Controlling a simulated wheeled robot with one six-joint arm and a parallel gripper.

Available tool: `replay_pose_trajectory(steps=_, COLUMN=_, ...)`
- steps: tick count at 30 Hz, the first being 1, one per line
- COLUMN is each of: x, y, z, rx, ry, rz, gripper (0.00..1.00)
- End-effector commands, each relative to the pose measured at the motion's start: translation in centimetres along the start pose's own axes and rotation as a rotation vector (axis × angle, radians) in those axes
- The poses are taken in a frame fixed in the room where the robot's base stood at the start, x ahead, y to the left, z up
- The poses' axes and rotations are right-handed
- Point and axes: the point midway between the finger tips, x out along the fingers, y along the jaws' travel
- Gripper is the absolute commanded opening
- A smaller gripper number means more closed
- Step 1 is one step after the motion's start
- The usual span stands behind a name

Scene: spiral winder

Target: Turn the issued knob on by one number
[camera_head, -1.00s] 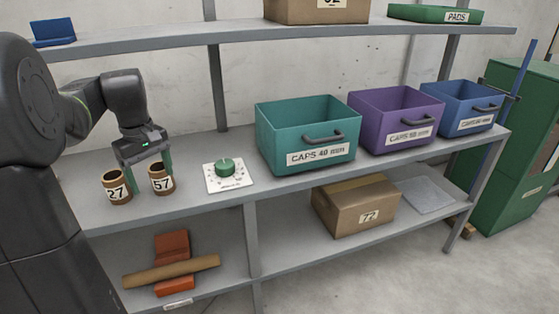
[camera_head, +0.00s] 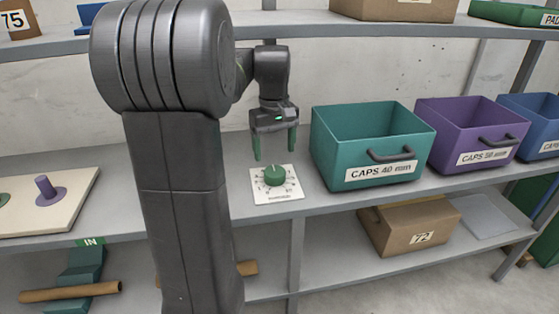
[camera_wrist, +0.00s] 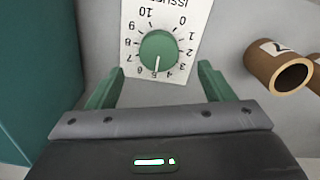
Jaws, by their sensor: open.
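The issued knob (camera_head: 275,175) is a round green dial on a white plate (camera_head: 262,193) lying on the shelf. In the wrist view the green knob (camera_wrist: 159,48) sits amid numbers 0 to 10, upside down there. Its white pointer line points at about 5. The plate (camera_wrist: 205,12) reads "ISSUED", partly cut off. My gripper (camera_head: 274,156) hangs just above and behind the knob in the head view, fingers apart. In the wrist view the open green fingertips (camera_wrist: 161,70) stand on either side of the knob's near part, with nothing between them seen gripped.
A teal bin (camera_head: 325,150) labelled CAPS 40 mm stands right of the plate, with purple (camera_head: 425,130) and blue (camera_head: 510,120) bins beyond. A brown tube (camera_wrist: 268,70) lies near the plate in the wrist view. A peg board (camera_head: 75,205) is at the left.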

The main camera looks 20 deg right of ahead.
Motion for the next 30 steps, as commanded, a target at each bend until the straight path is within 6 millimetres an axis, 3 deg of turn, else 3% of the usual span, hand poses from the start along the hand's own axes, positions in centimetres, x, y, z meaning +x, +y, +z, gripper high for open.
replay_pose_trajectory(steps=5, x=0.8, y=0.0, z=0.0, rx=0.000, ry=-0.001, rz=-0.001, gripper=0.75)
replay_pose_trajectory(steps=18, x=6.9, y=0.0, z=0.1, rx=0.000, ry=-0.001, rz=-0.001, gripper=0.75)
replay_pose_trajectory(steps=29, x=7.5, y=0.0, z=0.0, rx=0.000, ry=0.000, rz=0.000, gripper=0.75)
replay_pose_trajectory(steps=30, x=7.5, y=0.0, z=0.0, rx=0.000, ry=0.000, rz=0.000, gripper=0.69)
